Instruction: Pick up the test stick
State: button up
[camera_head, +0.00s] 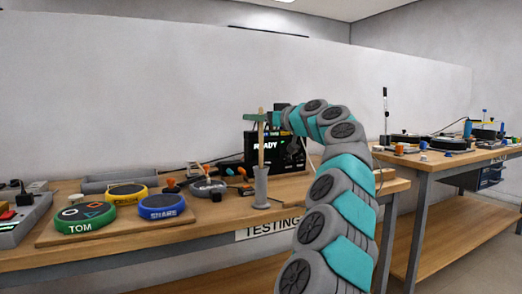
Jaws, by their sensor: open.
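The test stick (261,148) is a thin, light wooden stick. It stands upright in a narrow grey holder (261,188) near the front edge of the testing table. My gripper (261,117) is at the upper part of the stick, reaching in from the right. It is small in this view, with a green part to the left of the stick and teal to the right. The jaws are open. I cannot tell whether they touch the stick. The lower end of the stick is hidden inside the holder.
A black box reading READY (266,150) stands behind the stick. Green (84,217), yellow (126,194) and blue (162,206) round pads lie on a board at the left. Small tools lie between. A second cluttered table (420,160) stands at the right.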

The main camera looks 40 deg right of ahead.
jog(key=shift+w+r, duration=0.1)
jog(key=shift+w, duration=0.55)
grip_shut()
dwell(1.0)
